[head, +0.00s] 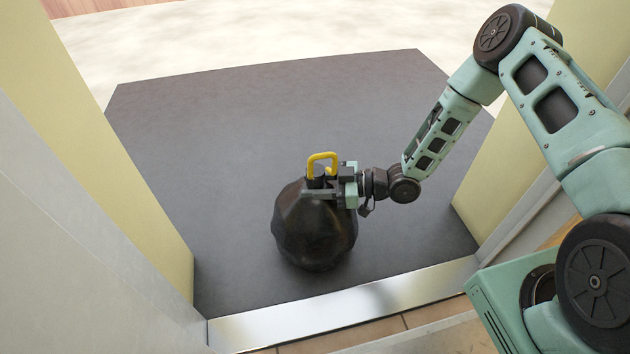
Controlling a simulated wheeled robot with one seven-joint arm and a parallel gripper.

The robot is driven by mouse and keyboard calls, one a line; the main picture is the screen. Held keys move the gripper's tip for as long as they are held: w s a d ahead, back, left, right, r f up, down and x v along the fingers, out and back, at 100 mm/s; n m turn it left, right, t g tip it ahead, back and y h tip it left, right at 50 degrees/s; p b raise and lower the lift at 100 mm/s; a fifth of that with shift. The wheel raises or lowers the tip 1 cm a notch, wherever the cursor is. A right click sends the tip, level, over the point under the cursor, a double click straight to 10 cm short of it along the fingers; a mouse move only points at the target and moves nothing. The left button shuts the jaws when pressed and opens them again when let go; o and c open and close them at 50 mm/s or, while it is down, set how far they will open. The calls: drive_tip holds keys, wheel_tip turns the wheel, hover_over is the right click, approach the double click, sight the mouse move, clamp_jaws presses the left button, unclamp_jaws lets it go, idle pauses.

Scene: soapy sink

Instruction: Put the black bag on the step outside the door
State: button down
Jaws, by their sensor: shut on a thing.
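The black bag (315,238) is a dark, rounded, faceted sack with a yellow loop (322,158) at its top. It is over the dark grey step (240,120) outside the door, just past the metal threshold. My gripper (322,187) reaches in from the right and is shut on the neck of the bag, just below the loop. The bag is upright. I cannot tell whether its underside touches the step, as its base is seen from above.
The doorway has yellow jambs on the left (90,130) and right (510,150). A shiny metal threshold (340,305) crosses the front, with brown floor tiles (390,328) on the near side. The step is clear around the bag. Pale ground (250,35) lies beyond.

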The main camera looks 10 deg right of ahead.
idle(0.3)
drive_tip(key=c, duration=0.9)
unclamp_jaws()
drive_tip(key=shift+f, duration=0.1)
drive_tip(key=shift+o, duration=0.2)
drive_tip(key=shift+r, duration=0.35)
drive_tip(key=p+v, duration=0.5)
drive_tip(key=v, duration=0.7)
drive_tip(key=shift+p, duration=0.4)
drive_tip(key=shift+f, duration=0.1)
